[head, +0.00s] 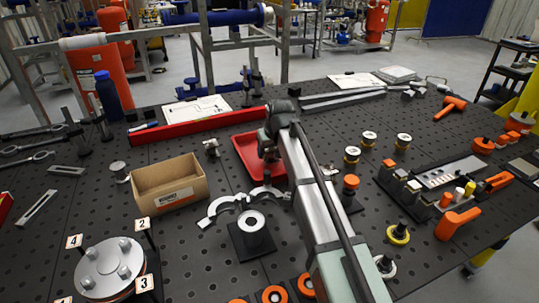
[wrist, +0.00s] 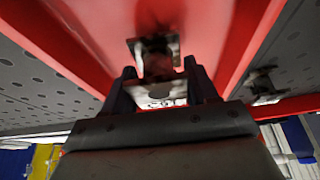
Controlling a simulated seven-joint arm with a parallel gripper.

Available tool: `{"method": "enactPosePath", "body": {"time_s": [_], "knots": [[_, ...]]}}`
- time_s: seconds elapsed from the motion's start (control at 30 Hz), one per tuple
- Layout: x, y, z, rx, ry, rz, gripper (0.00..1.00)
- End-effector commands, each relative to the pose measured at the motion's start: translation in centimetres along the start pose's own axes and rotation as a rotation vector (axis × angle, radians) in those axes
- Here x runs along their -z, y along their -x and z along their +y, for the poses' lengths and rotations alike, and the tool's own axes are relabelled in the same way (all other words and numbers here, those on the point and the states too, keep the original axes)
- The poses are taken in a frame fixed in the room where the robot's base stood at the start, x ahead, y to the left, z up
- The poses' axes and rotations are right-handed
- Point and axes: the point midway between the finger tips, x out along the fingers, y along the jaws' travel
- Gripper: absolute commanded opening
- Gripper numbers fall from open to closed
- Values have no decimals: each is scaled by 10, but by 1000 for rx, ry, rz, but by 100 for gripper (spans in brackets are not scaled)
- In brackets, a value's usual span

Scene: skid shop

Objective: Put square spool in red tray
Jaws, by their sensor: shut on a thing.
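The red tray (head: 243,146) lies on the perforated table near the middle in the head view, partly hidden by my arm. In the wrist view its red floor and walls (wrist: 95,40) fill the upper middle. My gripper (wrist: 163,88) is shut on the square spool (wrist: 158,96), a grey metal piece with square flanges. The spool is over or in the tray, and I cannot tell whether it touches the floor. In the head view my gripper (head: 269,153) is at the tray, largely behind my own arm, and the spool is hidden there.
An open cardboard box (head: 170,190) stands left of the tray. A small metal fitting (head: 211,148) stands between them. A long red bar (head: 200,125) lies behind. Curved metal clamps (head: 245,197) and a dark block with a ring (head: 251,232) are in front. Several capped cylinders stand right.

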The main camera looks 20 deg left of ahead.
Motion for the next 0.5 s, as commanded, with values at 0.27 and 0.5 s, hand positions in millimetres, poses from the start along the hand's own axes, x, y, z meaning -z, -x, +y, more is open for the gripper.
{"method": "enactPosePath", "body": {"time_s": [0.27,0.5], "knots": [[-7,-17,0,0,0,1,20],[-8,-18,0,0,0,0,20]]}}
